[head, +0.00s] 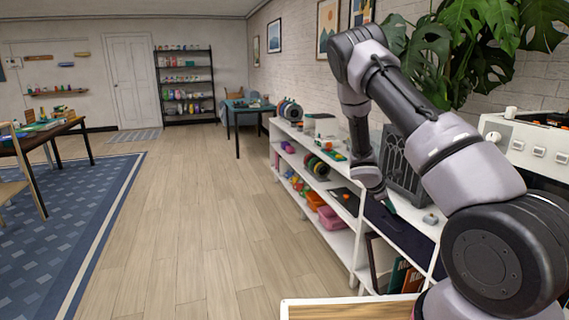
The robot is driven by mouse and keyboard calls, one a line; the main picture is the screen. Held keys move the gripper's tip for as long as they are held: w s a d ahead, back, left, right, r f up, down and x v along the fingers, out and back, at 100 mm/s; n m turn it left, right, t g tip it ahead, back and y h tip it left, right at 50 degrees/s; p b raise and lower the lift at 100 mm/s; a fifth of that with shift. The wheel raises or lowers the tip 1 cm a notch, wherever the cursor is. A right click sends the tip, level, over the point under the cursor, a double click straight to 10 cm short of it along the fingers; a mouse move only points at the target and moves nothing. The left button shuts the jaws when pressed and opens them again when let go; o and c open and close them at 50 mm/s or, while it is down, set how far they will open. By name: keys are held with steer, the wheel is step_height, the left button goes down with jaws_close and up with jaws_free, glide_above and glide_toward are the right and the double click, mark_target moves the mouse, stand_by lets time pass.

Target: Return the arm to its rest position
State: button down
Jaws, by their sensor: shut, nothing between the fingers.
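My arm rises from the lower right of the head view, bends at an elbow near the top, and drops to a wrist in front of the white shelf unit (345,247). No held object shows around the wrist.
The shelf unit along the right wall carries spools (289,109), a dark grey ribbed case (402,160) and a white machine (525,140) close to my arm.

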steer(key=s+a+r+m+y, duration=0.2)
steer(key=s+r+m, duration=0.2)
steer(key=r, duration=0.5)
steer(key=s+a+r+m+t+y, duration=0.15)
steer(key=s+r+m, duration=0.25)
steer(key=r, duration=0.6)
steer(key=s+a+r+m+g+y, duration=0.15)
steer(key=s+r+m, duration=0.3)
steer(key=r, duration=0.45)
steer(key=s+a+r+m+t+y, duration=0.2)
steer(key=s+a+r, duration=0.3)
steer(key=s, duration=0.5)
steer(key=s+a+r+m+t+y, duration=0.2)
steer(key=s+a+r+m, duration=0.3)
steer(key=s+r, duration=0.4)
steer(key=shift+s+a+t+y, duration=0.3)
steer(key=shift+s+a+t, duration=0.1)
steer(key=shift+s, duration=0.1)
steer(key=shift+d, duration=0.1)
